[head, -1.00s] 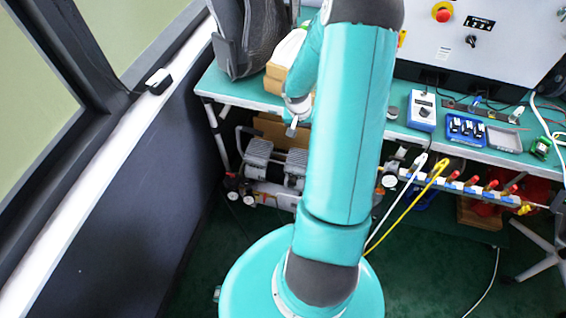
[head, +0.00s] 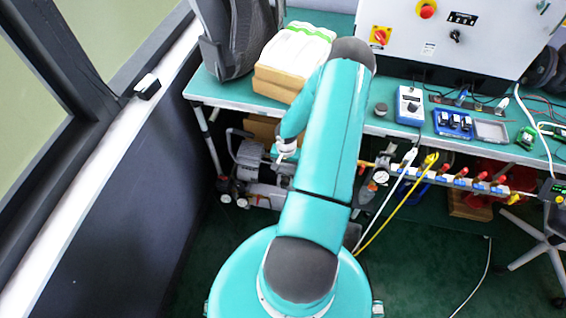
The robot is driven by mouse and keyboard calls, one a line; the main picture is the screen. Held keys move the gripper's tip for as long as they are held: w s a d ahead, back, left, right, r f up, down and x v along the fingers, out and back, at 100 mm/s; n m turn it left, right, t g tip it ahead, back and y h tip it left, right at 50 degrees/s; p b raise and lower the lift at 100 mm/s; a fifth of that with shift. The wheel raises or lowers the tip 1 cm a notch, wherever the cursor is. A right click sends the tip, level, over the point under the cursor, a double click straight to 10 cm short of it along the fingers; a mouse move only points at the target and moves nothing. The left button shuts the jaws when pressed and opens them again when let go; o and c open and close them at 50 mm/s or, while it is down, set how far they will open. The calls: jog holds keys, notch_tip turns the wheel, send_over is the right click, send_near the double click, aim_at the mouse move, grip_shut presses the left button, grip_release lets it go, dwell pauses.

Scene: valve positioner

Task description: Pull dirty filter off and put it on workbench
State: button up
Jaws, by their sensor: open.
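The workbench (head: 240,96) has a teal top and runs across the back. Under its front edge, a pressure gauge (head: 380,177) with small fittings sits at the left end of a valve manifold. I cannot make out a dirty filter for certain; it may be among these fittings, partly behind my arm. My gripper (head: 281,158) shows small at the end of my teal arm, left of the gauge and in front of the compressor. It is open, and I see nothing held in it. Its fingers are too small to see clearly.
A compressor (head: 258,170) stands under the bench. On the bench are a cardboard box (head: 278,82) with a white pack on it, a grey backpack, a blue meter (head: 410,105) and a blue tray (head: 453,124). White and yellow hoses hang from the manifold. A window wall borders the left.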

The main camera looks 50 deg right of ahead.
aim_at(284, 182)
notch_tip(284, 182, down, 9)
jog(key=shift+f, duration=0.2)
dwell(0.3)
grip_shut()
jog(key=shift+a, duration=0.1)
jog(key=shift+s+a, duration=0.35)
jog(key=shift+a, duration=0.55)
dwell(1.0)
jog(key=shift+s+a, duration=0.25)
jog(key=shift+a, duration=0.35)
jog(key=shift+s+a, duration=0.3)
jog(key=shift+a, duration=0.35)
jog(key=shift+s+a, duration=0.25)
jog(key=shift+a, duration=0.35)
